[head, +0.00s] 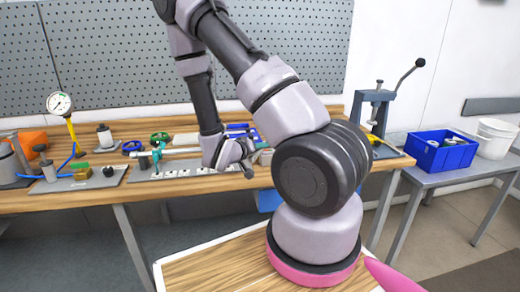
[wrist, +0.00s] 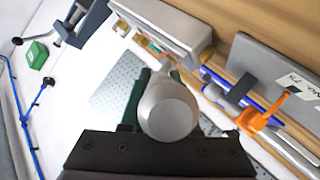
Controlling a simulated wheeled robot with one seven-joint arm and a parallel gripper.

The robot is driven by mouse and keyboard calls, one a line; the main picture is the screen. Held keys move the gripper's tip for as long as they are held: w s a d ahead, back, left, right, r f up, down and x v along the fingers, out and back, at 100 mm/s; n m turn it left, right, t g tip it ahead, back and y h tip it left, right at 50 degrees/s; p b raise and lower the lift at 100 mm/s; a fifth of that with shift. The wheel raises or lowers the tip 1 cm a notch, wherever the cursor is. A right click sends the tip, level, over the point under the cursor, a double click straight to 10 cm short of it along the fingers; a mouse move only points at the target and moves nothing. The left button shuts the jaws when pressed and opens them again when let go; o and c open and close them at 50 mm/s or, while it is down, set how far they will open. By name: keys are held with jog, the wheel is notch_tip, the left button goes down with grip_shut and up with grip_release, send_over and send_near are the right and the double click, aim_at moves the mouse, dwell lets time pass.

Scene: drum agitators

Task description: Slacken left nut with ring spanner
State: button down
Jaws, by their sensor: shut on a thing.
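My gripper (head: 245,163) is low over the workbench, near the right end of a plate with white labels (head: 185,173). In the wrist view my gripper (wrist: 168,98) is shut on a silver, round-ended thing (wrist: 168,108), which points at the camera between dark green finger parts. It may be the spanner's handle, but its ring end is not clearly visible.
Blue bars (wrist: 218,84) and an orange piece (wrist: 262,112) lie beside the held thing. The bench also carries green wheels (head: 160,138), a gauge (head: 59,103) and a lever press (head: 380,105).

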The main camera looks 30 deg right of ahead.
jog(key=shift+r, duration=1)
dwell(1.4)
jog(key=shift+r, duration=1.45)
